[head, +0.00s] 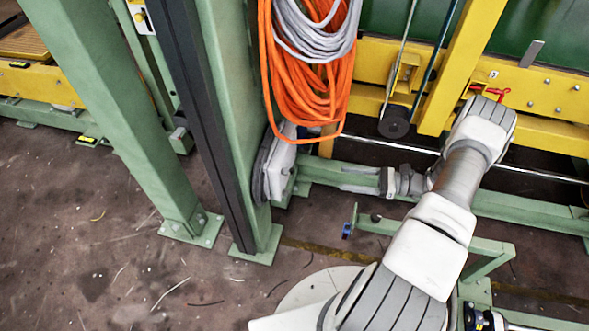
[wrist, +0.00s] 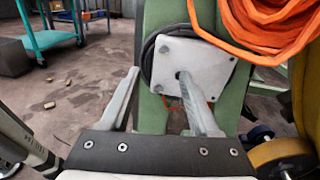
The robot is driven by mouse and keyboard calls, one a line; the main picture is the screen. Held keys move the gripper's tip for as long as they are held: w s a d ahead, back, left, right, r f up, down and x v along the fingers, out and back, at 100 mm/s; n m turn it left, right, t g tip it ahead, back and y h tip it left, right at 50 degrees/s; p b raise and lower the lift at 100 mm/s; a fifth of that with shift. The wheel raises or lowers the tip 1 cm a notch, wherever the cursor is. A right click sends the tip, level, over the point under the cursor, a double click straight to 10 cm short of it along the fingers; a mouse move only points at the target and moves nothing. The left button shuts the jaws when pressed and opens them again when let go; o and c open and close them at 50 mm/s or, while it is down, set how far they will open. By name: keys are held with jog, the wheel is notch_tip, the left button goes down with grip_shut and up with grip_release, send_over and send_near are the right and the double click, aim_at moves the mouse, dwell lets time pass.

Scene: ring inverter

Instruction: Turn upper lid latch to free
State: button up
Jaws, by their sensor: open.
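My gripper (wrist: 158,76) is open in the wrist view, with nothing visible between its two grey fingers. It points at a white square plate (wrist: 205,62) with bolts in its corners and a round dark part behind it, on a green post. The right fingertip overlaps the plate's dark centre; I cannot tell whether it touches. In the head view my gripper (head: 350,179) extends left from my wrist, toward the same plate (head: 282,165), seen nearly edge-on. No part is clearly recognisable as the upper lid latch. A small red part (head: 497,93) shows beyond my arm.
Orange cable coils (head: 300,90) hang on the post just above the plate and also show in the wrist view (wrist: 265,30). A green rail (head: 530,212) runs near my gripper. Yellow beams (head: 545,80) stand behind my arm. The floor (head: 90,240) at left is mostly clear.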

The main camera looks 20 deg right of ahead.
aim_at(285, 171)
jog(key=w+a+f+b, duration=0.1)
jog(key=w+a, duration=0.3)
jog(key=a, duration=0.3)
jog(key=w+a+f+m+t+b, duration=0.1)
jog(key=w+a, duration=0.3)
jog(key=a, duration=0.3)
jog(key=shift+a, duration=0.25)
grip_shut()
